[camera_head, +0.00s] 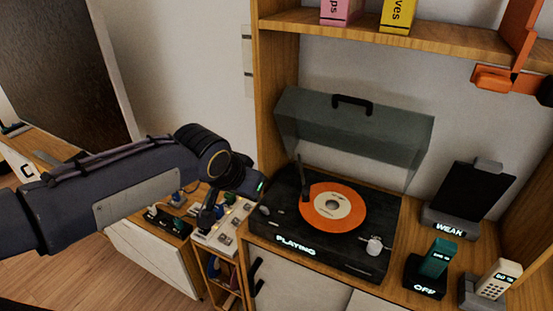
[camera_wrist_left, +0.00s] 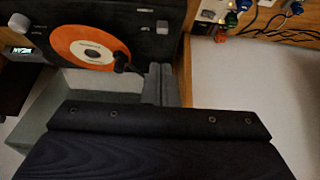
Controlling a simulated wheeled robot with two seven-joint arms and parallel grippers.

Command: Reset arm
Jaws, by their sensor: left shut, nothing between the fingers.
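My left arm reaches in from the left in the head view, with its dark wrist bent down left of the turntable. My left gripper (camera_head: 208,214) hangs over the small switch panel (camera_head: 229,232) beside the turntable. In the left wrist view its grey fingers (camera_wrist_left: 160,84) are together with nothing between them. The black turntable (camera_head: 283,222) has its smoky lid (camera_head: 350,132) raised and its display reads "PLAYING". An orange record (camera_head: 318,219) lies on it and also shows in the left wrist view (camera_wrist_left: 65,42). My right gripper is not in view.
Right of the turntable stand a dark tilted panel marked "WEAK" (camera_head: 475,190), a green handset (camera_head: 437,258) over "OFF", and a cream handset (camera_head: 497,280). A wooden shelf (camera_head: 370,38) with pink and yellow boxes runs above. Cables and plugs (camera_head: 172,222) lie left of the switch panel.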

